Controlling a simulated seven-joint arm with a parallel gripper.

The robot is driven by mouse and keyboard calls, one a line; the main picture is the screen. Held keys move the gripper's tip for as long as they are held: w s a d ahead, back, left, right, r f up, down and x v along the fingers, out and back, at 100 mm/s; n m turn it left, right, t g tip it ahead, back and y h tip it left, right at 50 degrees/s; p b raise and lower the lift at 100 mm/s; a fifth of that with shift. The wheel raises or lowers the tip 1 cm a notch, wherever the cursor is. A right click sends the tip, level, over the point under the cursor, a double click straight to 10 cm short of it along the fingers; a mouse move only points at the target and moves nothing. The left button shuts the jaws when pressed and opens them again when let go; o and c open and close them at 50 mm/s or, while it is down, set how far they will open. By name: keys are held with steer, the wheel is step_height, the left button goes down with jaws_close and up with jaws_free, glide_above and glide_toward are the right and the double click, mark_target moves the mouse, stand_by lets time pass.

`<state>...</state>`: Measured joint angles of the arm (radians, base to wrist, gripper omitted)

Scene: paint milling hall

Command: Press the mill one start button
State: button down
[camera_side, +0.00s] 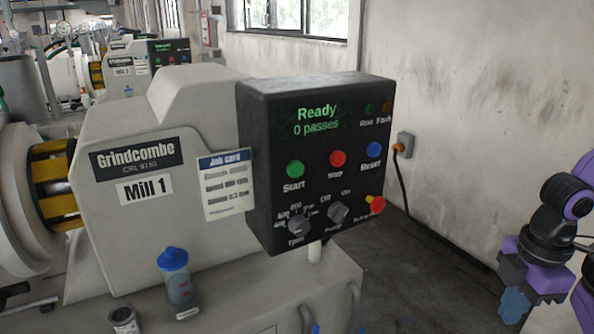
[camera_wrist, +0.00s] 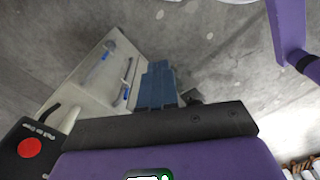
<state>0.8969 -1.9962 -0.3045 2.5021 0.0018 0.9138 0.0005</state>
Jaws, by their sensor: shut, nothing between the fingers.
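The Mill 1 control box (camera_side: 315,165) is black and hangs on the front of the cream mill. Its green Start button (camera_side: 295,169) sits at the left of a row with a red Stop button (camera_side: 337,158) and a blue Reset button (camera_side: 374,149). The display reads "Ready, 0 passes". My gripper (camera_side: 513,305) is at the lower right of the side view, well to the right of the box and apart from it. Its blue fingers (camera_wrist: 157,84) are together and empty in the wrist view. There, a red button (camera_wrist: 29,148) shows at lower left; Start is out of view.
Below are two knobs (camera_side: 299,225) and a red push knob (camera_side: 376,204) sticking out. A job card (camera_side: 226,185) hangs left of the box. A blue-capped bottle (camera_side: 177,282) and a cup (camera_side: 124,320) stand on the ledge. A similar Mill 2 (camera_side: 132,72) stands behind. Floor between box and arm is clear.

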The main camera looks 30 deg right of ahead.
mark_target(296, 169)
stand_by(0.7)
steer(key=w+a+r+m+t+y, duration=0.1)
steer(key=w+a+r+t, duration=0.2)
steer(key=w, duration=0.5)
steer(key=w+a+r+m+t, duration=0.2)
steer(key=w+a+r+t, duration=0.1)
steer(key=w+a+r, duration=0.2)
steer(key=w+a+r+m+t+y, duration=0.1)
steer(key=w+a+r, duration=0.3)
steer(key=w+a, duration=0.5)
steer(key=shift+w+r+m+t+y, duration=0.35)
steer(key=shift+w+m+t, duration=0.25)
steer(key=shift+w+t, duration=0.25)
steer(key=shift+a, duration=0.1)
steer(key=shift+w, duration=4.35)
steer(key=shift+w, duration=0.1)
steer(key=shift+w, duration=0.3)
